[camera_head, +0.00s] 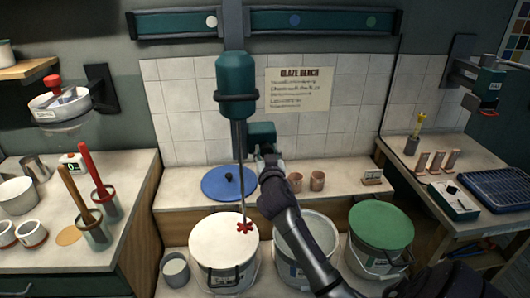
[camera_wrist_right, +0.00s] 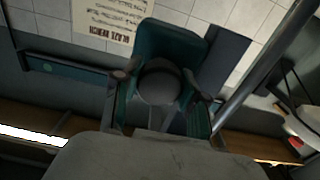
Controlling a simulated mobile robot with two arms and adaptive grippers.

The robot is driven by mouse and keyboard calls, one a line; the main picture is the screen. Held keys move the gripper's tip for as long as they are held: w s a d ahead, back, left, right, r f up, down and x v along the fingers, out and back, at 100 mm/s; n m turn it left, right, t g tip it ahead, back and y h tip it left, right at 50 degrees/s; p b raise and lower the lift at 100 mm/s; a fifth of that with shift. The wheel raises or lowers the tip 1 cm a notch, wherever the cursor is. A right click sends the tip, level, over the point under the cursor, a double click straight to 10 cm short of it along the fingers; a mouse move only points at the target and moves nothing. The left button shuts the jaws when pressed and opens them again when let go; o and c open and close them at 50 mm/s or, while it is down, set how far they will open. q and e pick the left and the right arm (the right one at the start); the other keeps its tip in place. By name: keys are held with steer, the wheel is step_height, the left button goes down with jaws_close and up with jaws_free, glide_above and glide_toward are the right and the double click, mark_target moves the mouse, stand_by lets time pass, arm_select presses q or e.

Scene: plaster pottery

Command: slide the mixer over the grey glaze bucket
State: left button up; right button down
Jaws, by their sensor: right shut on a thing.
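The mixer (camera_head: 236,78) has a green motor body, a thin shaft and a red impeller (camera_head: 245,227). It hangs from the wall rail, and the impeller shows over the white bucket (camera_head: 215,245). The grey glaze bucket (camera_head: 291,250) stands just right of the white one, partly hidden by my right arm. My right gripper (camera_head: 267,152) is shut on the mixer's handle, a green block right of the shaft. In the right wrist view the fingers sit either side of a dark round knob (camera_wrist_right: 160,82) on that block. My left gripper is out of view.
A green-topped bucket (camera_head: 381,226) stands right of the grey one. The wall rail (camera_head: 322,22) carries white, blue and green dots. A blue lid (camera_head: 229,183) and small cups (camera_head: 317,181) lie on the ledge behind. A small pail (camera_head: 175,270) stands left of the white bucket.

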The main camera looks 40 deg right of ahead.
steer(key=c, duration=0.6)
jaws_free()
steer(key=shift+w, duration=0.1)
steer(key=shift+s+a, duration=0.15)
steer(key=shift+s, duration=0.05)
steer(key=v, duration=1.1)
steer(key=shift+s+a, duration=0.2)
steer(key=shift+s, duration=0.05)
